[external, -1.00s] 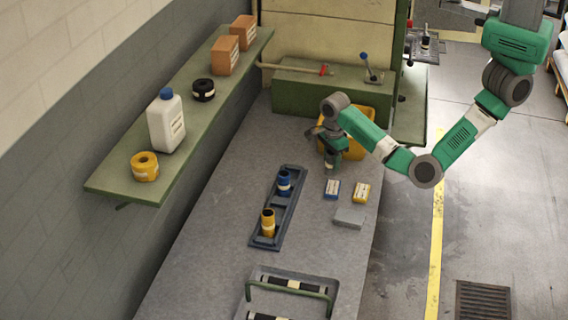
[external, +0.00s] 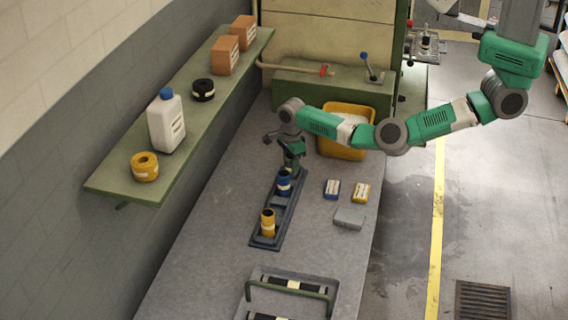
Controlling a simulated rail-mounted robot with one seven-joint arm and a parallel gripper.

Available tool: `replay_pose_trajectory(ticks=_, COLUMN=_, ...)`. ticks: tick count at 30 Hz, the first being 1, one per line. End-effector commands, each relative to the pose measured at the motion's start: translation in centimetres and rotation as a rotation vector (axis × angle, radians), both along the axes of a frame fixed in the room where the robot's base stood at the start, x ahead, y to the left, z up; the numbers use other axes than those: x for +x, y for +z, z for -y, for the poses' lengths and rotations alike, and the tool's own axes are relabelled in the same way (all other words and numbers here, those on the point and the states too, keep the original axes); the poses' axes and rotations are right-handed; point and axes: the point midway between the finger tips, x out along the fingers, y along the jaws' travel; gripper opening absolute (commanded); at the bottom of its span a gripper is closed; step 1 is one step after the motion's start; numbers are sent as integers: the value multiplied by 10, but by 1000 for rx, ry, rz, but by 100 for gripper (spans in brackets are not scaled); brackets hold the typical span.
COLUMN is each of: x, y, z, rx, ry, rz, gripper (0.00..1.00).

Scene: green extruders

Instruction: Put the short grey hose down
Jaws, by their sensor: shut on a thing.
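My gripper (external: 291,166) points down over the far end of a dark tray (external: 263,242) on the grey bench. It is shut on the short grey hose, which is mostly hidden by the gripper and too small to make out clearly. I cannot tell whether the hose touches the tray. A blue hose piece (external: 284,184) stands upright in the tray just in front of my gripper. A yellow hose piece (external: 268,223) stands upright near the tray's near end.
A yellow bin (external: 344,151) stands behind and right of the tray. A shelf (external: 115,183) with containers overhangs the left. A handled rack (external: 290,290) is in front.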

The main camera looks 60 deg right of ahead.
Motion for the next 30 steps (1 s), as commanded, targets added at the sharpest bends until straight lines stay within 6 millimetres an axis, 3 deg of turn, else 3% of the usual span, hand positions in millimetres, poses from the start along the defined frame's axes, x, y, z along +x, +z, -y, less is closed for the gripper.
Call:
replay_pose_trajectory(ticks=9, x=0, y=-4, z=0, rx=0, ry=-1, rz=1, gripper=14)
replay_pose_trajectory(ticks=10, x=0, y=-2, z=0, rx=0, ry=-1, rz=1, gripper=45)
replay_pose_trajectory(ticks=12, x=0, y=-2, z=0, rx=0, ry=-1, rz=1, gripper=58)
replay_pose_trajectory(ticks=13, x=0, y=-2, z=0, rx=0, ry=-1, rz=1, gripper=61)
replay_pose_trajectory(ticks=23, x=1, y=7, z=0, rx=0, ry=-1, rz=2, gripper=61)
replay_pose_trajectory(ticks=30, x=2, y=66, z=0, rx=0, ry=-2, rz=6, gripper=61)
